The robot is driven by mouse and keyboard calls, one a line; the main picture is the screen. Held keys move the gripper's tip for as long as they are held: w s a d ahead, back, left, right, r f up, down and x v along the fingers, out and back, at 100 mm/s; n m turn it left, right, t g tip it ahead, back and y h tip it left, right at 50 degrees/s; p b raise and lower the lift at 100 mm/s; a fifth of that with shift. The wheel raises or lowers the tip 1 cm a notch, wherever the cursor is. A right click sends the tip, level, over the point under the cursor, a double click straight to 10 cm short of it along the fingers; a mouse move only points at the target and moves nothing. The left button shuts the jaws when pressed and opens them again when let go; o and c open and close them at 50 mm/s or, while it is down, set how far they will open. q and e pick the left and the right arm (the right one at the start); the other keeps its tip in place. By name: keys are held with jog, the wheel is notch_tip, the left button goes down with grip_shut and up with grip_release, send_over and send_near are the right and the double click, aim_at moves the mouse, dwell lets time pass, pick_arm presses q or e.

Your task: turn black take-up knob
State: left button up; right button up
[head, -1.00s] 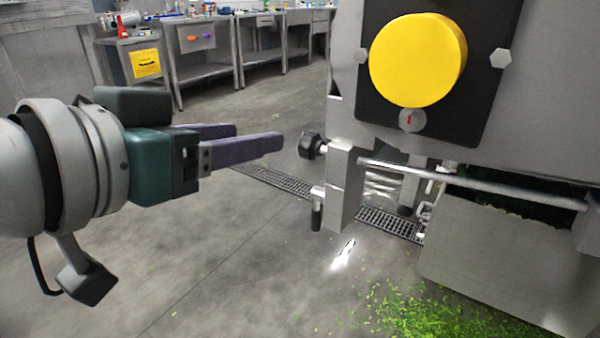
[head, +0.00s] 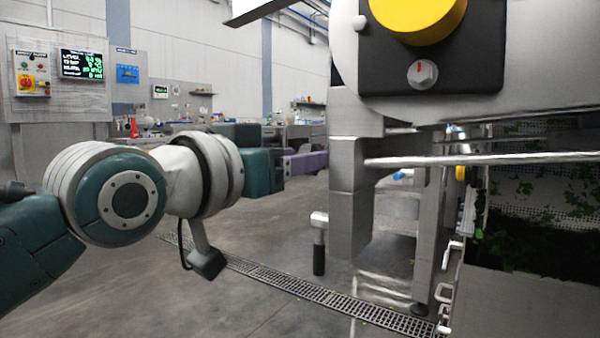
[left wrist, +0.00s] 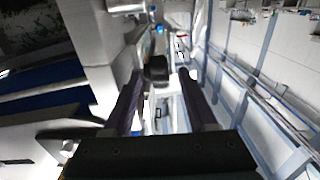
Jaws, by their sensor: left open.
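The black take-up knob (left wrist: 157,68) shows in the left wrist view, between and just beyond the fingertips of my left gripper (left wrist: 162,76). The jaws are open, with a finger on each side of the knob's line; I cannot tell whether either touches it. In the head view the purple fingers of my left gripper (head: 308,162) point right at the grey block (head: 346,170) on the machine's frame. The knob itself cannot be made out there, likely hidden by the fingers. My right gripper is not in view.
A yellow button (head: 420,12) and a small grey dial (head: 422,73) sit on the black panel above. A metal rod (head: 480,160) runs right, past a bin of greens (head: 530,240).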

pick_arm(q)
jog(key=shift+b+x, duration=0.45)
jog(key=shift+x, duration=0.9)
grip_shut()
